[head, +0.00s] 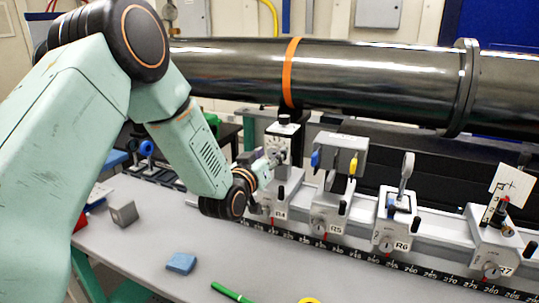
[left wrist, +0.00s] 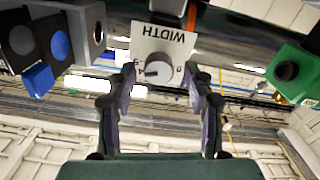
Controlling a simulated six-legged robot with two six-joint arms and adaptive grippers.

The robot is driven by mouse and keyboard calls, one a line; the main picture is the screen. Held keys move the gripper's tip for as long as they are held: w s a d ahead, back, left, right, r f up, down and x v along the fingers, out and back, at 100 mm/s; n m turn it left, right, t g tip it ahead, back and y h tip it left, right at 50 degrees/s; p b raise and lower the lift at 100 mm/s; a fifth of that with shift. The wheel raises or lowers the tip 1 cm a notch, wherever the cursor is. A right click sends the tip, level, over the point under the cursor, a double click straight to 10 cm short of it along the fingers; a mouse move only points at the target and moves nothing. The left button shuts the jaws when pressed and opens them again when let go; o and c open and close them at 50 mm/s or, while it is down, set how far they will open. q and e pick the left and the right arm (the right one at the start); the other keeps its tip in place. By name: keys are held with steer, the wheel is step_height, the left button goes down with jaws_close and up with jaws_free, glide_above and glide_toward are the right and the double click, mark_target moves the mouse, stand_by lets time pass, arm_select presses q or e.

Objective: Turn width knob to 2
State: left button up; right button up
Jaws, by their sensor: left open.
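The width knob (left wrist: 158,71) is a small grey round dial on a white plate (left wrist: 165,42) marked WIDTH, upside down in the left wrist view. Its exact setting is too small to read. In the head view the plate (head: 283,138) stands on the carrier labelled R4, and my gripper partly hides the knob. My left gripper (left wrist: 160,78) is open, its two fingers on either side of the knob in the left wrist view. Contact with the knob cannot be made out. It also shows in the head view (head: 272,160). My right gripper is in neither view.
Carriers R5 (head: 333,215), R6 (head: 397,229) and R7 (head: 494,247) stand along the rail to the right. A large dark pipe (head: 370,75) runs behind. A blue block (head: 181,263), a grey cube (head: 122,209) and a green marker (head: 232,293) lie on the bench.

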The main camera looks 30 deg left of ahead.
arm_select(q)
steer(key=shift+w+d+f, duration=0.1)
steer(key=shift+w+d, duration=0.05)
steer(key=shift+w, duration=0.2)
steer(key=c, duration=0.4)
steer(key=shift+s, duration=0.2)
steer(key=c, duration=0.5)
jaws_close()
